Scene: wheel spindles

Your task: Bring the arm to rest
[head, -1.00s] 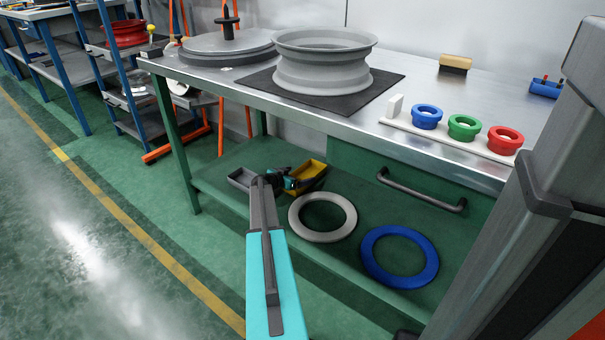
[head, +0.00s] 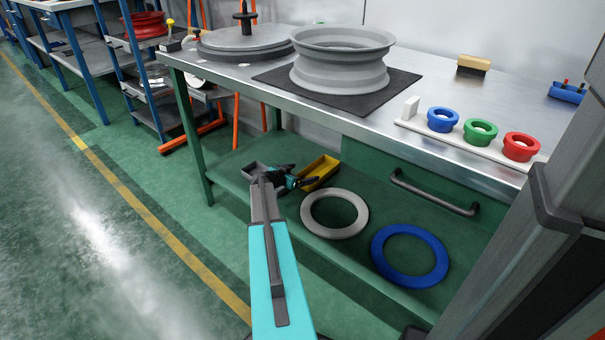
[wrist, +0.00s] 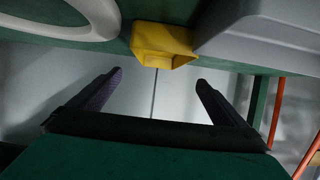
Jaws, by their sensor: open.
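My arm (head: 270,265) reaches forward from the bottom of the head view, with a cyan link and a grey link. At its end my gripper (head: 298,178) is small and dark with teal parts, in front of the bench's lower shelf, by the yellow bin. In the wrist view the two dark fingers of my gripper (wrist: 159,77) are spread wide apart with nothing between them. They appear free of any object.
A steel-topped bench (head: 435,85) holds a grey wheel rim (head: 342,70) on a black mat. Floor at left is clear.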

